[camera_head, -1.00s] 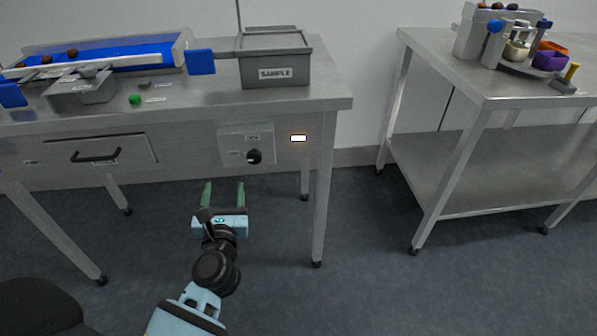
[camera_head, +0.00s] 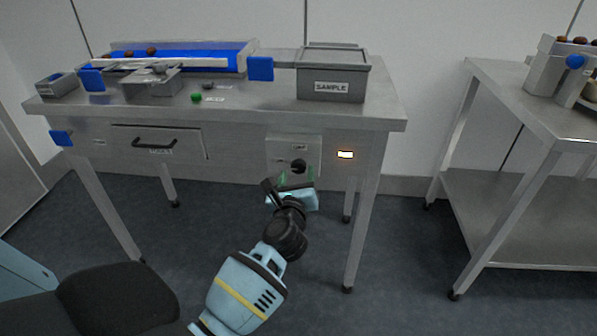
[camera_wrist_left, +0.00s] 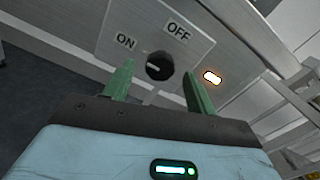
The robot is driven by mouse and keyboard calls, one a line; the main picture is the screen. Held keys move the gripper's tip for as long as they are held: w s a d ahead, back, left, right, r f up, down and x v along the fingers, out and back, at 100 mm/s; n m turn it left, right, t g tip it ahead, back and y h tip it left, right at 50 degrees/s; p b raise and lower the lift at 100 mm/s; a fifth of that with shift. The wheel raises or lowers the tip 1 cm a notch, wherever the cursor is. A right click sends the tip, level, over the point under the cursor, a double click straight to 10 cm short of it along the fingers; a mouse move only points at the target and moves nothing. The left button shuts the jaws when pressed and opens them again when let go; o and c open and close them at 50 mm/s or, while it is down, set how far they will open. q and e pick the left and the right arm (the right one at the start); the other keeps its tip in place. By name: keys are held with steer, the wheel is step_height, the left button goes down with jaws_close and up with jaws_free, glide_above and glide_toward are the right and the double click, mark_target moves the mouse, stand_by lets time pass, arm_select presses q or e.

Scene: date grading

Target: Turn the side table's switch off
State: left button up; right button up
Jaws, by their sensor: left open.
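The side table's switch is a round black knob (camera_head: 298,165) on a grey plate (camera_head: 283,152) on the table front. The left wrist view shows the knob (camera_wrist_left: 159,66) with a white mark that lies toward the ON label (camera_wrist_left: 125,41); the OFF label (camera_wrist_left: 178,32) is above it. A small lamp (camera_head: 345,155) to the right of the plate is lit; it also glows in the left wrist view (camera_wrist_left: 212,77). My left gripper (camera_head: 297,178) is open just in front of the knob, its green fingers on either side of it in the wrist view, not closed on it. My right gripper is not in view.
The metal table (camera_head: 240,112) carries a grey SAMPLE box (camera_head: 331,88), a blue belt (camera_head: 190,55) and a green button (camera_head: 196,97). A drawer (camera_head: 190,145) with a black handle is left of the switch. Another metal table (camera_head: 520,110) stands right. Floor between the tables is clear.

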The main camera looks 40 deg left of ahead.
arm_select(q)
steer(key=shift+x, duration=1.25)
steer(key=c, duration=1)
